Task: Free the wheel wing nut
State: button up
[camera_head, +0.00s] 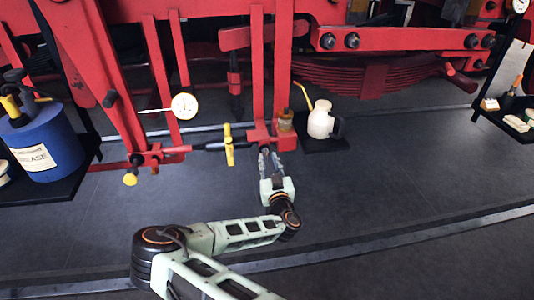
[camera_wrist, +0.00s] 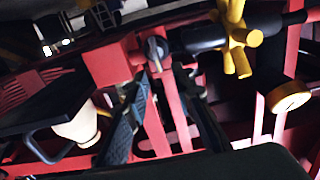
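My gripper (camera_head: 269,158) is in front of a red block at the foot of the red hanger bars, pointing at it. In the wrist view its dark fingers (camera_wrist: 165,80) stand apart, one on each side of the red bar behind. A small dark grey knob-like piece (camera_wrist: 155,50) shows just beyond the fingertips on the red block; it may be the wing nut, but its wings are not clear. I see no contact with it. A yellow cross-shaped handle (camera_head: 229,145) sits on the dark rod to the left; it also shows in the wrist view (camera_wrist: 235,38).
A cream oil can (camera_head: 320,122) stands on a dark shelf right of the gripper. A dial gauge (camera_head: 184,106) and a yellow knob (camera_head: 130,179) are to the left. A blue grease tub (camera_head: 45,145) is on the left shelf. The floor in front is clear.

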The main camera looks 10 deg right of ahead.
aim_at(266, 152)
jog(key=shift+w, duration=2)
jog(key=shift+c, duration=0.2)
grip_shut()
